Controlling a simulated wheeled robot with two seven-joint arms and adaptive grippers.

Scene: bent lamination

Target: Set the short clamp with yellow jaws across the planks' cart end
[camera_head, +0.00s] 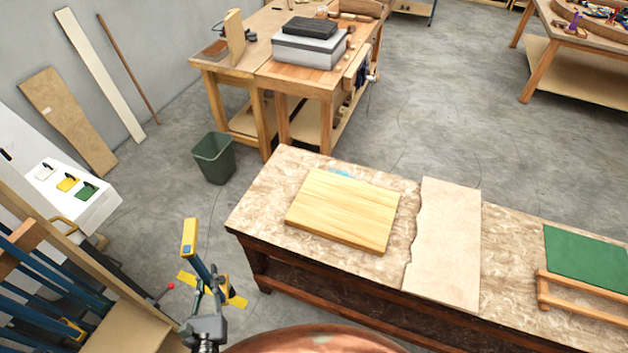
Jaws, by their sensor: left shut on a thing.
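My left gripper (211,312) is shut on a clamp with yellow jaws and a blue bar (201,266). It holds the clamp upright in the air, left of the workbench (265,213) and above the floor. One yellow end (190,237) points up, and more yellow parts show close to the fingers. Pale yellow wood (345,208), likely the planks, lies flat on the workbench's left part. I cannot tell separate planks in it. The clamp is apart from this wood. My right gripper is not in view.
A rack with blue-barred clamps (50,281) stands at the left edge, beside a white panel (99,211) with coloured clamp pictures. A beige sheet (447,245) and a green mat (588,262) lie farther right on the bench. A green bin (214,160) stands behind.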

